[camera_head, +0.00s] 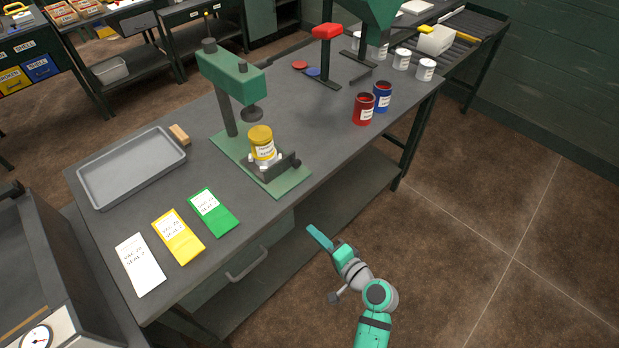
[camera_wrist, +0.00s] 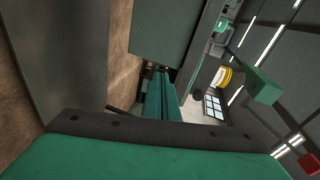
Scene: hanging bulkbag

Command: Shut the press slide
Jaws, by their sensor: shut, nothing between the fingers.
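The green press (camera_head: 237,85) stands on the table in the head view, with its ram above a green base plate (camera_head: 290,183). The press slide (camera_head: 274,172) is a dark carriage on that base with a dark handle (camera_head: 296,162) at its front right. My gripper (camera_head: 320,238) is shut and empty, off the table's front edge and apart from the slide.
A grey tray (camera_head: 130,167) and white, yellow and green packets (camera_head: 213,212) lie on the table's left part. Red (camera_head: 363,108) and blue (camera_head: 382,96) cans stand to the right of the press. A drawer handle (camera_head: 246,264) sticks out below the tabletop.

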